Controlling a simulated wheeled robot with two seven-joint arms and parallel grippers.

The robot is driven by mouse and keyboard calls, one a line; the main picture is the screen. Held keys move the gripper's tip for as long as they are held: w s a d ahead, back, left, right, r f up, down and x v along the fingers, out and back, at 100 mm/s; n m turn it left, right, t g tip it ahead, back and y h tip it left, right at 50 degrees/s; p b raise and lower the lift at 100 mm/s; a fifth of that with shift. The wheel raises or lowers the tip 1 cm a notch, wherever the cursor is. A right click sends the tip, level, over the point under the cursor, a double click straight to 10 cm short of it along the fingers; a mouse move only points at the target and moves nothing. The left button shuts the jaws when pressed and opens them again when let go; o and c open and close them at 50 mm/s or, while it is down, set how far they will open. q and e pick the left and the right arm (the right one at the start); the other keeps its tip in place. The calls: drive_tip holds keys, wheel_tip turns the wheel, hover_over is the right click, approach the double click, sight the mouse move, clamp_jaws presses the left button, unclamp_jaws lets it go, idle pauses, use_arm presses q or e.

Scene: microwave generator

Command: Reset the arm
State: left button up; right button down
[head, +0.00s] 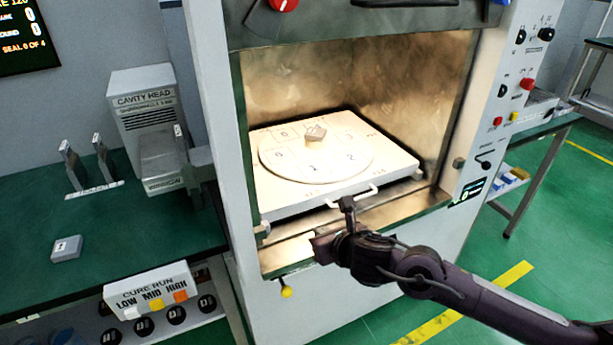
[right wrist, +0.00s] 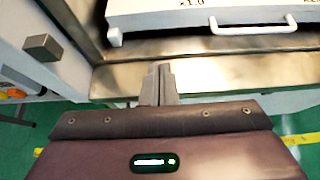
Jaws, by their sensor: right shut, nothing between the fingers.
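My right arm comes in from the lower right in the head view. Its gripper (head: 347,205) is at the front opening of the oven-like machine (head: 235,170), just in front of the tray handle (head: 352,197). In the right wrist view the gripper (right wrist: 158,72) has its fingers together with nothing between them. The fingers point at the metal sill (right wrist: 215,72). The tray handle (right wrist: 254,29) lies ahead and to the right, apart from the fingers. My left gripper is not in view.
The white tray (head: 400,165) bears a round numbered plate (head: 300,170) with a small block (head: 316,132) on it. A green bench (head: 30,215) stands left with a grey block (head: 67,248) and a cure-run button box (head: 150,290). Green floor (head: 560,230) is open at right.

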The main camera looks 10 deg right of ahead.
drive_tip(key=s+a+f+m+g+h, duration=0.1)
drive_tip(key=s+a+f+m+g, duration=0.1)
drive_tip(key=s+m, duration=1.15)
drive_tip(key=s+d+f+m+g+h, duration=0.45)
drive_tip(key=s+d+m, duration=0.75)
drive_tip(key=m, duration=1.2)
wheel_tip(320, 180, down, 30)
drive_tip(key=s+g+y, duration=0.2)
drive_tip(key=g, duration=0.1)
drive_tip(key=s+d+f, duration=0.2)
drive_tip(key=s+f, duration=0.7)
drive_tip(key=s, duration=0.1)
drive_tip(key=s+d+f+p, duration=0.1)
drive_tip(key=s+d+f, duration=0.1)
drive_tip(key=s+f, duration=0.7)
drive_tip(key=shift+s+f+g+h, duration=0.15)
drive_tip(key=shift+s+g+h, duration=0.2)
drive_tip(key=shift+s, duration=0.15)
